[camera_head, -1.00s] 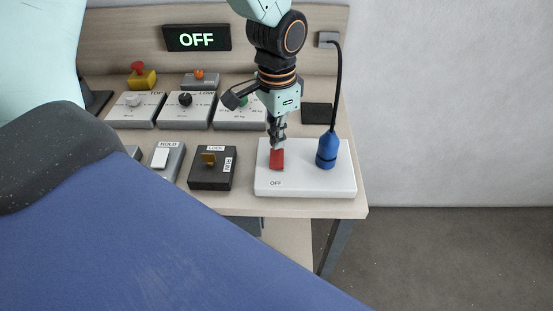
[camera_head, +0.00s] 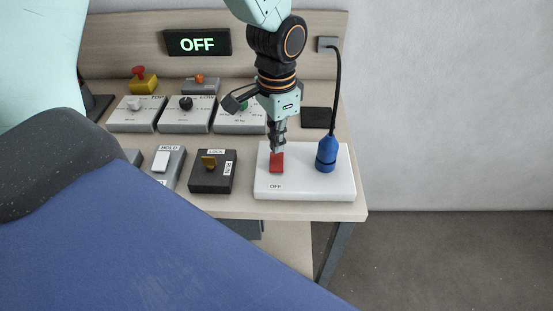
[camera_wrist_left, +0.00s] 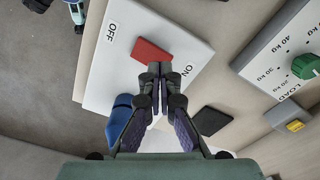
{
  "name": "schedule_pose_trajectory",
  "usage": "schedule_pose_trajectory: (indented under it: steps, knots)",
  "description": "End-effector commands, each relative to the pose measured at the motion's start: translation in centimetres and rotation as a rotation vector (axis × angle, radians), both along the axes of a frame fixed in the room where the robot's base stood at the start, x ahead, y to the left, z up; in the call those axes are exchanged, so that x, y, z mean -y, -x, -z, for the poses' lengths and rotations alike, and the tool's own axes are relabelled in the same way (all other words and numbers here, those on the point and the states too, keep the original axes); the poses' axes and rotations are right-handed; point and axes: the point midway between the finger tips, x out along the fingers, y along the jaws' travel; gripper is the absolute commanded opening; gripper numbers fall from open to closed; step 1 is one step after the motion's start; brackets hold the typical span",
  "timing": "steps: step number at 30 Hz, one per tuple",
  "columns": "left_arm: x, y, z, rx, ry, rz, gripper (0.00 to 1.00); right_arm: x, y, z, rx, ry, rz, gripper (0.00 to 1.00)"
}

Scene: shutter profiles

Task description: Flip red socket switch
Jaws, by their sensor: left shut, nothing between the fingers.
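The red switch (camera_head: 276,163) sits on the white socket block (camera_head: 315,187) at the bench's right end. It also shows in the left wrist view (camera_wrist_left: 150,51), between the OFF and ON labels. My left gripper (camera_head: 277,148) points down at the far end of the switch, its fingers closed together and empty. In the left wrist view its fingertips (camera_wrist_left: 157,75) are at the ON-side end of the switch; I cannot tell whether they touch it. A blue plug (camera_head: 326,155) stands in the block, right of the switch. My right gripper is not in view.
A display (camera_head: 197,42) on the back panel reads OFF. A black box with a yellow switch (camera_head: 212,178) stands left of the socket block. Several knob boxes stand behind it. The plug's black cable (camera_head: 339,90) rises to a wall outlet. A dark flat pad (camera_head: 316,118) lies behind the block.

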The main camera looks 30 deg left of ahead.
Motion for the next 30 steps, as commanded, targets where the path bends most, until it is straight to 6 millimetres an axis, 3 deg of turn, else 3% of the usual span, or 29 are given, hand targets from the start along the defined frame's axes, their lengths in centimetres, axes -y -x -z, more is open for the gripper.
schedule_pose_trajectory:
  steps: [30]
  knots:
    - [0.0, -0.02, 0.85, 0.0, 0.0, 0.0, 0.0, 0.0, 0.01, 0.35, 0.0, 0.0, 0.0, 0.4]
